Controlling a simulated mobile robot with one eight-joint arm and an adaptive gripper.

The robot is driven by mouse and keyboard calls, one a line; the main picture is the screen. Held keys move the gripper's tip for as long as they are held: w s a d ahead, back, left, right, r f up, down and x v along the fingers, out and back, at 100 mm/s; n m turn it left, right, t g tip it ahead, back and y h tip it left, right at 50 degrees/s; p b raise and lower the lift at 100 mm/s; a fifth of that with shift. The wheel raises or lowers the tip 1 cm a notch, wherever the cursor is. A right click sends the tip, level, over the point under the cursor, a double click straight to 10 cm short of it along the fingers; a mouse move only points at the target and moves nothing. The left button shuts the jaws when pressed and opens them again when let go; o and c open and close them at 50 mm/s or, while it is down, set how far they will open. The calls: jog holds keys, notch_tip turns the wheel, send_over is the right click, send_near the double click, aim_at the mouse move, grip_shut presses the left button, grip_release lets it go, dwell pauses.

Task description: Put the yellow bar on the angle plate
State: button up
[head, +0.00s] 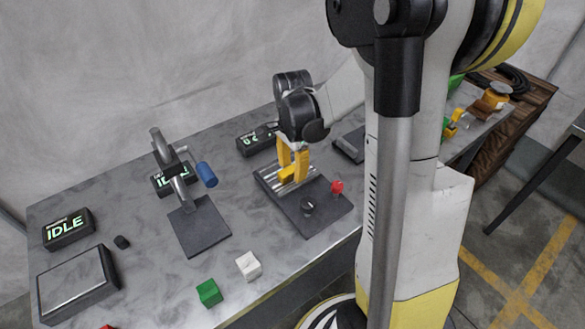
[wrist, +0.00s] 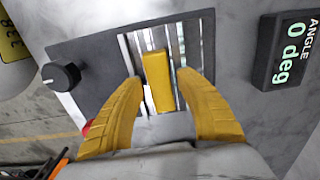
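The yellow bar (wrist: 158,82) lies lengthwise over the silver ribs of the angle plate (wrist: 193,40) in the wrist view. In the head view the plate's ribbed silver face (head: 268,181) is on a dark base, and the bar is mostly hidden by the fingers. In the head view my gripper (head: 293,180) points down, low over the plate. I cannot tell whether the bar rests on the ribs or hangs just above them.
An angle display (wrist: 291,50) reads 0 deg. Left are a stand with a blue cylinder (head: 206,174), a flat device (head: 78,283) and an IDLE display (head: 68,229). Green (head: 209,292) and white (head: 248,265) cubes lie in front.

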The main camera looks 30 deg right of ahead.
aim_at(292, 169)
jog(key=shift+r, duration=0.1)
notch_tip(292, 169, up, 12)
jog(key=p, duration=0.5)
jog(key=s+a+r+n+t, duration=0.3)
jog(key=s+a+n, duration=0.2)
jog(key=n, duration=0.3)
jog(key=s+a+r+n+t, duration=0.4)
jog(key=s+a+n, duration=0.1)
jog(key=a+n, duration=0.3)
jog(key=shift+s+a+r+n, duration=0.15)
jog(key=shift+s+a+n, duration=0.2)
jog(key=shift+n, duration=0.45)
jog(key=shift+d, duration=0.1)
